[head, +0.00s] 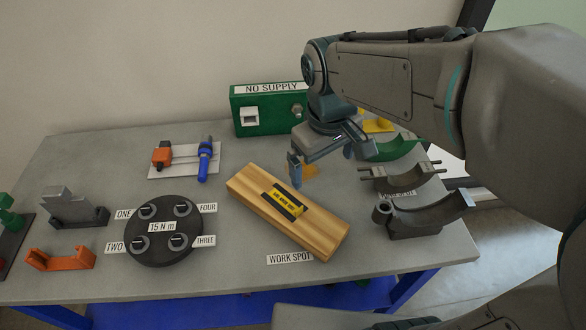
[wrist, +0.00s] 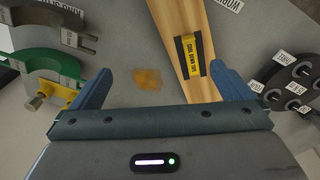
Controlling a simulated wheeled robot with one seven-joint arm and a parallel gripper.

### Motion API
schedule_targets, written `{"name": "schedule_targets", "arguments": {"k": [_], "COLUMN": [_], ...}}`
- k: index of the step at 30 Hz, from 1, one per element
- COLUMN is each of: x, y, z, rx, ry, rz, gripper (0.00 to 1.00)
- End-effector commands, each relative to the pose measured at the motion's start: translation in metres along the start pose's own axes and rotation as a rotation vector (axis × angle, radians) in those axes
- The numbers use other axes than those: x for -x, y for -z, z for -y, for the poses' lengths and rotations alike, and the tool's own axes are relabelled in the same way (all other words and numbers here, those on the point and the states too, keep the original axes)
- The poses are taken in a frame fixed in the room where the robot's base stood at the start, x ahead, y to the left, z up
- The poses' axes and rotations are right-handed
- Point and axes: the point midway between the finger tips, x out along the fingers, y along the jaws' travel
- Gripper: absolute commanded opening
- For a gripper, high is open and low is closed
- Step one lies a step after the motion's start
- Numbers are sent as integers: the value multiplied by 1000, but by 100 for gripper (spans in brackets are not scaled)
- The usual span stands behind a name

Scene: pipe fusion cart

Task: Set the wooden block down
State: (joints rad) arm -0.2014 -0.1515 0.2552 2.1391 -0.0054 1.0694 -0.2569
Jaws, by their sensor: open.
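The wooden block (head: 310,230) lies at a slant on the grey table, just behind the "WORK SPOT" label (head: 290,258). It has a black band with a yellow label on its top face. In the wrist view the block (wrist: 184,18) runs down from the top edge, and its near end is hidden by my gripper. My gripper (head: 322,170) is open above the table at the block's back right side. In the wrist view the blue fingers (wrist: 165,88) are spread wide, with the block between them, closer to the right finger. I cannot tell whether a finger touches it.
A black disc (head: 163,250) with several numbered sockets stands left of the block. Curved clamp halves (head: 425,215) stand at right. A green "NO SUPPLY" box (head: 265,118) is at the back. An orange-brown patch (wrist: 148,79) marks the table beside the block.

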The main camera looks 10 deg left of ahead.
Motion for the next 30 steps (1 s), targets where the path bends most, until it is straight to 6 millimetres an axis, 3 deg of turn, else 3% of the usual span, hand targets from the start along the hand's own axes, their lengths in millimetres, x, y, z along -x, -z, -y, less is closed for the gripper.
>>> {"name": "schedule_targets", "arguments": {"k": [1, 3, 9, 14, 21, 30], "x": [-15, -22, -33, -54, -100, -124], "y": [16, 31, 53, 53, 50, 49], "z": [14, 31, 58, 63, 65, 64], "rx": [77, 163, 296, 312, 309, 308], "ry": [18, 37, 69, 74, 74, 73], "rz": [18, 33, 55, 61, 60, 60], "gripper": [100, 100, 100, 100, 100, 100]}}
